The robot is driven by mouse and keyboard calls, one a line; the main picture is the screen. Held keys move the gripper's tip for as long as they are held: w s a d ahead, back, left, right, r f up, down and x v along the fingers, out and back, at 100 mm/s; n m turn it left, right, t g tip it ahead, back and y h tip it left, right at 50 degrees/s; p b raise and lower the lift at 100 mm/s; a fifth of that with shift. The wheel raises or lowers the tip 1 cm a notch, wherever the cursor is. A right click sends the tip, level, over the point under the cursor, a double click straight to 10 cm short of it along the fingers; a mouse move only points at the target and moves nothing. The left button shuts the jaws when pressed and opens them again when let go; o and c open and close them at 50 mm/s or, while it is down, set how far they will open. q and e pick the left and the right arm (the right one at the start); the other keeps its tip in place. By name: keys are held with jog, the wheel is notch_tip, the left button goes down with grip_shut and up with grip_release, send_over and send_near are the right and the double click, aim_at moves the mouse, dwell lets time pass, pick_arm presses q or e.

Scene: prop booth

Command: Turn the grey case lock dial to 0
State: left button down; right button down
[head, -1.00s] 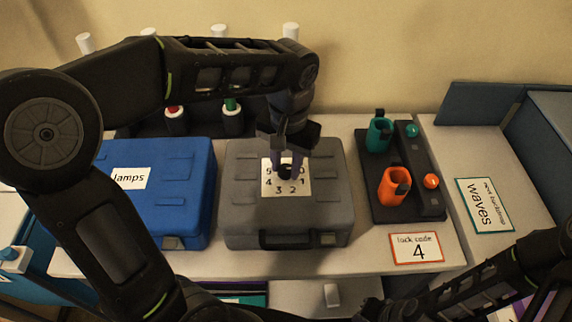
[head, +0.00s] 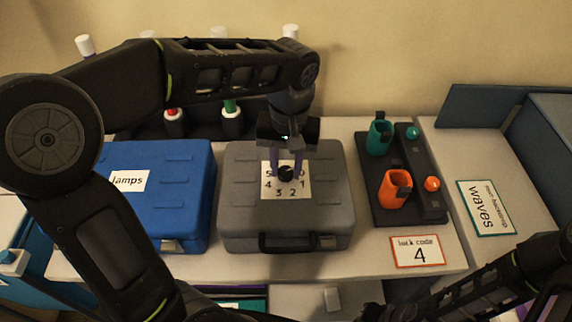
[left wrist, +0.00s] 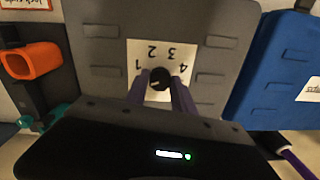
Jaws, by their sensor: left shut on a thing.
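The grey case (head: 325,205) lies flat at the middle of the table, handle towards me. On its lid a white number plate (head: 268,193) surrounds a black dial (head: 286,174); 1 to 5 can be read, and the 0 is partly covered. My left gripper (head: 286,168) points down from above, shut on the dial with one purple finger on each side. The dial (left wrist: 160,79) also shows between the fingers in the left wrist view; a small pale mark shows on it, but I cannot tell which number it points to. My right gripper is out of view.
A blue case (head: 180,190) stands close on the left. A dark rack (head: 377,207) with teal and orange holders stands on the right. My right arm crosses the lower right corner.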

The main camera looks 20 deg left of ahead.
aim_at(287, 171)
pick_arm(q)
jog(key=c, duration=1.1)
grip_release()
jog(key=shift+o, duration=0.2)
notch_tip(287, 171, up, 8)
jog(key=shift+d+f, duration=0.1)
jog(key=shift+d, duration=0.05)
